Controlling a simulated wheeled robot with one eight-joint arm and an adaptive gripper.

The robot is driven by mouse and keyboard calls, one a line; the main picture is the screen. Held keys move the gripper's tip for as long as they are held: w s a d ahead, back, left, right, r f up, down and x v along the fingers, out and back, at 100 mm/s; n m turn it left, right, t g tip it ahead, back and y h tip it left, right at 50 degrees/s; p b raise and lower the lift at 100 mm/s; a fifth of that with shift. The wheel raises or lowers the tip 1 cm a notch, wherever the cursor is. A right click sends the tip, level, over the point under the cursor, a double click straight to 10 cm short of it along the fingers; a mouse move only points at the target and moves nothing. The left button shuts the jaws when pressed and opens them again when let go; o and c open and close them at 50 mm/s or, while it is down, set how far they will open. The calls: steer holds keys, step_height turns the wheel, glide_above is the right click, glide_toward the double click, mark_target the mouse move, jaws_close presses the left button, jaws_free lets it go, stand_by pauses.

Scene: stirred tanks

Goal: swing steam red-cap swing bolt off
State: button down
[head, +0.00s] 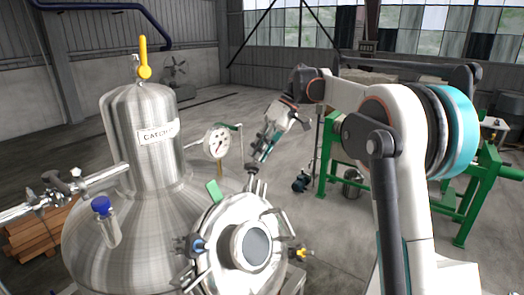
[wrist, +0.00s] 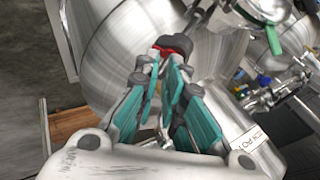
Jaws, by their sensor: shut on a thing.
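My gripper (head: 257,157) is at the upper rim of the round hatch (head: 226,212) on the steel tank. In the wrist view, my gripper (wrist: 161,65) has its teal-padded fingers closed around a dark knob with a red band, the red-cap swing bolt (wrist: 176,44). In the head view the bolt's red part is hidden by the fingers. Other swing bolts sit around the hatch, one with a blue cap (head: 197,245) at the left and one with a yellow cap (head: 301,254) at the right. The bolt's lower end is hard to make out.
A pressure gauge (head: 217,142) stands close left of my gripper. A green tag (head: 214,190) is by the hatch. A tall steel dome (head: 140,115) with a yellow handle (head: 143,60) rises at the left. A green frame (head: 465,205) stands at the right; open floor lies behind.

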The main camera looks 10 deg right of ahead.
steer(key=shift+a+f, duration=0.1)
steer(key=shift+f, duration=0.2)
steer(key=c, duration=1.7)
jaws_free()
steer(key=shift+w+a, duration=0.15)
steer(key=shift+a, duration=0.25)
steer(key=shift+d, duration=0.15)
steer(key=v, duration=1.2)
steer(key=shift+w, duration=0.15)
